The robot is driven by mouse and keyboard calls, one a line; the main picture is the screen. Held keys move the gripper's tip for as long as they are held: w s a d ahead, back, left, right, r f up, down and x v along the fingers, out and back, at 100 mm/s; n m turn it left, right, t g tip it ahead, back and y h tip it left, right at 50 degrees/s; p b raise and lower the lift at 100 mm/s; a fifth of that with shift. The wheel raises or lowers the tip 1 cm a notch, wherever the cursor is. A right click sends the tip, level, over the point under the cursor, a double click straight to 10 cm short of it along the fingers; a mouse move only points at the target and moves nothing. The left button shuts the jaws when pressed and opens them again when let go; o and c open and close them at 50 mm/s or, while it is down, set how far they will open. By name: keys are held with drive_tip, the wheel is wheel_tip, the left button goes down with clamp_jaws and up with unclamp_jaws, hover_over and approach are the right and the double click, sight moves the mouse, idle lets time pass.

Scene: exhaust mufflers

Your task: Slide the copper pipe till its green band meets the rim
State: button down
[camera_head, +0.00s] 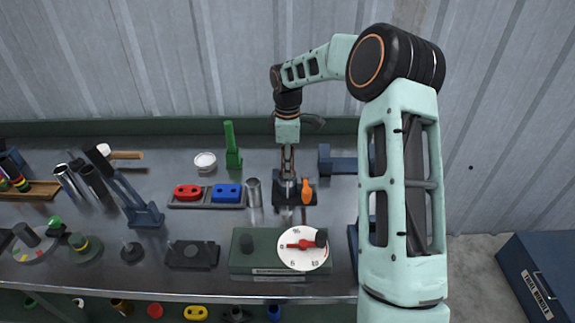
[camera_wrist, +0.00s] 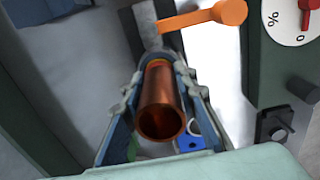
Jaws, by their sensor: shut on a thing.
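The copper pipe (camera_wrist: 158,85) is in the wrist view, its open end toward the camera. My gripper (camera_wrist: 160,78) has a finger on each side of it and is shut on it. In the head view my gripper (camera_head: 287,168) points down over a dark fixture (camera_head: 280,200) with an orange lever (camera_head: 306,191). The lever (camera_wrist: 215,18) also shows beside the pipe's far end in the wrist view. I cannot make out the green band or the rim. The pipe's far end is hidden, so I cannot tell how deep it sits.
A green box with a white dial (camera_head: 303,249) stands in front of the fixture. A metal cup (camera_head: 253,192) and a tray with a red part (camera_head: 187,192) and a blue part (camera_head: 228,192) stand to the left. A blue clamp (camera_head: 340,164) is to the right.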

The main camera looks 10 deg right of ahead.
drive_tip(key=shift+r, duration=0.15)
drive_tip(key=shift+r+p, duration=0.7)
drive_tip(key=shift+r, duration=0.15)
drive_tip(key=c, duration=1.5)
unclamp_jaws()
drive_tip(key=shift+o, duration=0.2)
